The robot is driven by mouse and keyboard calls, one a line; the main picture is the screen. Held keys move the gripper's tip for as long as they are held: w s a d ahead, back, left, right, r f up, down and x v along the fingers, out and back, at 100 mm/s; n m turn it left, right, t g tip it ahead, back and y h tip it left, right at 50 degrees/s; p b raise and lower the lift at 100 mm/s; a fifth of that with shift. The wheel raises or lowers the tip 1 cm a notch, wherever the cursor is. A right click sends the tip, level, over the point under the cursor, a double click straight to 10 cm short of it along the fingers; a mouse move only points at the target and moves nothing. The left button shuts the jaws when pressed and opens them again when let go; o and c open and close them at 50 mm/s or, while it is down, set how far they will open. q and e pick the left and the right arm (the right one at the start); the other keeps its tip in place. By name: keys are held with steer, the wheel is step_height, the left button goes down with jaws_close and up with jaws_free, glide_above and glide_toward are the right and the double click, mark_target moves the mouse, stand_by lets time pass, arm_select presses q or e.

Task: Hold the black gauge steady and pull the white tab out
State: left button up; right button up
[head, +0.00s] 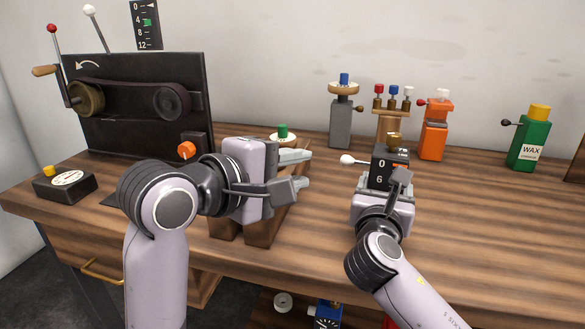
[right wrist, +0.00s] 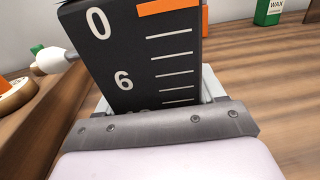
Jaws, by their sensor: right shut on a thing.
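The black gauge (head: 381,170) stands upright on the right half of the bench, with white marks 0 and 6 on its face. It fills much of the right wrist view (right wrist: 125,60), where an orange bar shows near the 0 mark. The white tab (head: 347,160) sticks out from the gauge's left side; it also shows in the right wrist view (right wrist: 50,56). My right gripper (head: 386,186) is shut on the gauge's lower part, hiding its base. My left gripper (head: 303,170) is open and empty, left of the tab and apart from it, fingers pointing right.
A black belt machine (head: 140,133) with a crank stands at the back left. A grey bottle (head: 342,122), an orange bottle (head: 434,138) and a green wax bottle (head: 529,140) stand behind. A small black dial box (head: 66,186) sits at the left edge. The bench's right side is clear.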

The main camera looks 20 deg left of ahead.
steer(key=shift+d+f, duration=0.15)
steer(key=shift+f, duration=0.05)
steer(key=o, duration=1.6)
steer(key=shift+c, duration=0.2)
steer(key=shift+r, duration=0.1)
